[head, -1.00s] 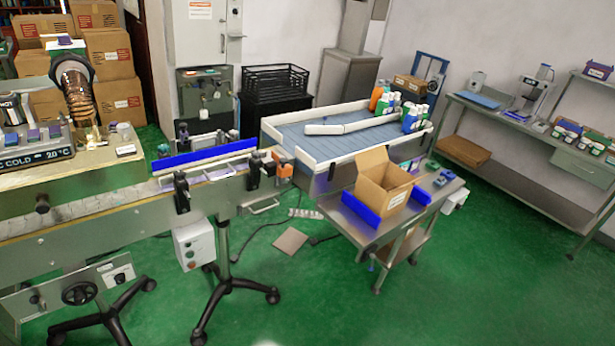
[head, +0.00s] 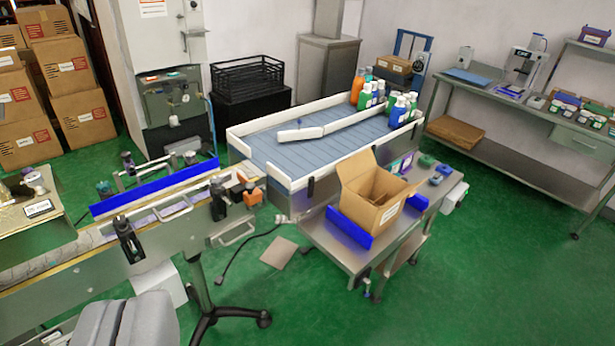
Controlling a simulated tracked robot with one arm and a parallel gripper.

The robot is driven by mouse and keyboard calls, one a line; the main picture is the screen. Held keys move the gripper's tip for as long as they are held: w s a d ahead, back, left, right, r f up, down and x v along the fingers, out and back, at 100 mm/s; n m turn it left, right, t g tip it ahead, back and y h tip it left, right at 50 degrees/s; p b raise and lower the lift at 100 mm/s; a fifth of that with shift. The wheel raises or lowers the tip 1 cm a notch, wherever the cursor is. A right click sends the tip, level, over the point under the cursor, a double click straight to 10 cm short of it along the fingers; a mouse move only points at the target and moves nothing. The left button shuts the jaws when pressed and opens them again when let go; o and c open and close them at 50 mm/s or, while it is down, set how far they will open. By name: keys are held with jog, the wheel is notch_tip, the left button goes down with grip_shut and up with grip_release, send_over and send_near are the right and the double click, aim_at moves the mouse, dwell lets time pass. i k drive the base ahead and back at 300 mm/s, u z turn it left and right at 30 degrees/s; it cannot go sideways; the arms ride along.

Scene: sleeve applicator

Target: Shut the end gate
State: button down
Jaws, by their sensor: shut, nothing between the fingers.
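The blue-decked table (head: 340,143) with white side walls stands beyond the conveyor (head: 140,240). A white angled bar (head: 300,134) lies across its deck. An orange block (head: 252,196) beside a black clamp sits at the conveyor's end, close to the table's near left corner. I cannot tell which of these parts is the end gate, or how far it stands open. My gripper's fingers do not show. A grey rounded shape at the lower left, in front of the conveyor, may be part of my arm.
An open carton (head: 376,195) stands between blue flaps on a small steel table (head: 340,245). Several bottles (head: 400,108) stand at the blue deck's far right. A pale square (head: 279,253) and a dark cable lie on the floor. Green floor (head: 480,270) is free at right.

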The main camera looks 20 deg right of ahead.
aim_at(252, 195)
jog(key=i, duration=1.25)
jog(key=u, duration=0.65)
